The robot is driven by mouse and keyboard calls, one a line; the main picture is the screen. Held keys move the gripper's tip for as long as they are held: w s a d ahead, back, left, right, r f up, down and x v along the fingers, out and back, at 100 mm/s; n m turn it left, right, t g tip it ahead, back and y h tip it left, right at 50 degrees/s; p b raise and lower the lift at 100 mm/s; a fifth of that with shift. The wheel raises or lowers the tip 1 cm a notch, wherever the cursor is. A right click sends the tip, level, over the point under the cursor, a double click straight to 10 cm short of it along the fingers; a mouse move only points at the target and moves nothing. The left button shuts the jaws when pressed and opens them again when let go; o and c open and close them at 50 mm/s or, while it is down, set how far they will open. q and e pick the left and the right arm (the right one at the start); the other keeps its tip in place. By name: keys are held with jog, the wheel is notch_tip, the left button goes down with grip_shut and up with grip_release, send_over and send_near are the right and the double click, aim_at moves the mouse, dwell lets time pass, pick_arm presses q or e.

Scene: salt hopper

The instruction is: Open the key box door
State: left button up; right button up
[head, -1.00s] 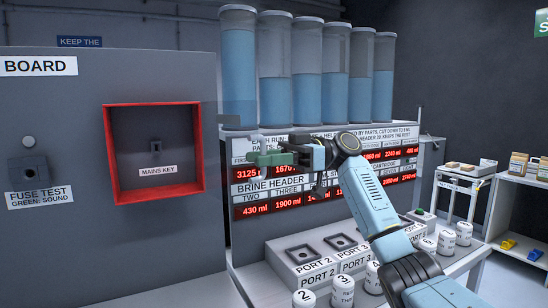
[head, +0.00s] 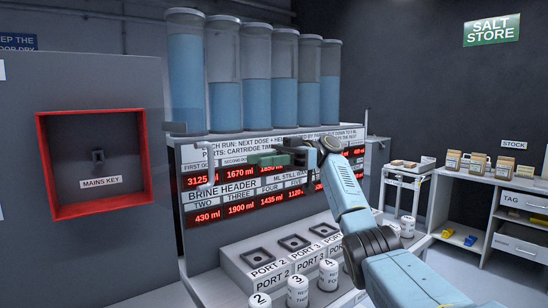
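The key box (head: 43,165) is a red square frame on a grey board at the left of the head view. Its front looks uncovered, and the mains key fitting (head: 98,157) shows inside above its label. A faint clear pane, seemingly the door (head: 184,122), stands out to the right of the red frame, with a pale grey upright handle (head: 208,168) near its outer edge. My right gripper (head: 262,159), with green fingertips, is right of the handle, apart from it in the picture. Its finger gap is hidden by the side-on angle. My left gripper is not in view.
Several tall blue-filled cylinders (head: 228,102) stand above the red-digit display panel (head: 245,185) behind my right gripper. Below are the port block (head: 300,250) and several white numbered canisters (head: 298,290). Shelves with packages (head: 478,165) stand at the far right.

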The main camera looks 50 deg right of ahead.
pick_arm(q)
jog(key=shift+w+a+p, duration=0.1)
jog(key=shift+p, duration=0.2)
pick_arm(e)
jog(key=shift+v, duration=1.25)
jog(key=shift+r, duration=0.15)
